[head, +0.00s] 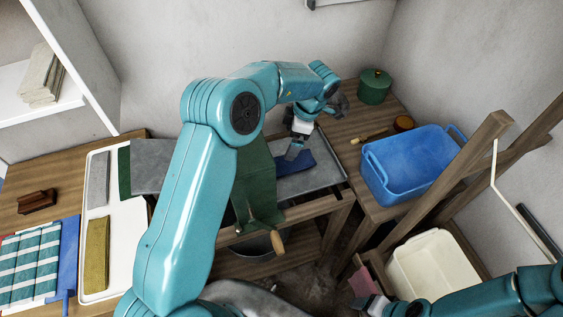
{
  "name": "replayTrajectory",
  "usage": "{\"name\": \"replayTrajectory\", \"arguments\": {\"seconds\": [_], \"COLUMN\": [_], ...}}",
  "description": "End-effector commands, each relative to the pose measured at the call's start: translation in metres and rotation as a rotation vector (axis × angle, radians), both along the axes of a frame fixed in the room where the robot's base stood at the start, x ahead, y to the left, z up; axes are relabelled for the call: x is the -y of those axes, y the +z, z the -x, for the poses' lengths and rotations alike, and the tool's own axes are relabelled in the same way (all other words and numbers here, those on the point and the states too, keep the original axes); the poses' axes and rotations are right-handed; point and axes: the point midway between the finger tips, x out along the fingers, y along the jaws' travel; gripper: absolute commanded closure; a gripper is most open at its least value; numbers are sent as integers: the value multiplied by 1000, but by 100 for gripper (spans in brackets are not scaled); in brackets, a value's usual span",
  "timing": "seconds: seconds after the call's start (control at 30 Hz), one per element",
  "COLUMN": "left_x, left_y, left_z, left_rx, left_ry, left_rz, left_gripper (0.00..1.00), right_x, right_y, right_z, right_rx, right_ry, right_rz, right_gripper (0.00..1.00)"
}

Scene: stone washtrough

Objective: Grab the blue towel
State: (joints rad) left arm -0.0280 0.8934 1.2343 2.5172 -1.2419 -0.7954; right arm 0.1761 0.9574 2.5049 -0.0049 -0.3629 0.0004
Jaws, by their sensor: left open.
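A dark blue folded towel (303,166) lies on the grey stone surface of the washtrough (325,178), in the middle of the head view. My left gripper (292,155) points down right at its left part, with fingers open. The fingers hide some of the towel, and I cannot tell whether they touch it. A brighter blue cloth (70,252) lies at the far left beside a striped one. My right gripper (368,303) is low at the bottom, near a small pink piece (361,281). Its fingers are too unclear to read.
A blue basin (412,163), a green lidded pot (374,86) and a wooden frame (440,175) stand at right. A cream tub (434,268) is lower right. A white tray (125,235) lies left.

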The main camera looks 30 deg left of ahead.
Motion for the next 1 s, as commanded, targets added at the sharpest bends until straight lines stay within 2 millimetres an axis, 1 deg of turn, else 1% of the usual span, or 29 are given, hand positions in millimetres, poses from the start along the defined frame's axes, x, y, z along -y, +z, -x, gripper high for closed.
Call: {"name": "replayTrajectory", "arguments": {"seconds": [0.03,0.1,0.2,0.3,0.47,0.6,0.7,0.8,1.0], "left_x": [-3,-6,-10,-13,-15,-18,-21,-24,-24], "left_y": [-11,-26,-44,-55,-66,-88,-103,-110,-112], "left_z": [4,6,8,8,8,12,12,12,12], "left_rx": [-6,-5,-4,-2,-2,-5,-3,-1,0], "left_ry": [2,1,1,2,1,1,2,0,0], "left_rz": [1,0,0,0,0,0,0,0,0], "left_gripper": [0,0,0,0,0,0,0,0,0], "right_x": [0,0,0,0,0,0,0,0,0], "right_y": [3,5,8,9,13,25,27,28,27], "right_z": [0,0,0,0,0,0,0,0,0], "right_rx": [0,0,0,0,0,0,0,0,0], "right_ry": [0,0,0,0,0,0,0,0,0], "right_rz": [0,0,0,0,0,0,0,0,0], "right_gripper": [36,36,36,36,36,36,36,36,36]}}
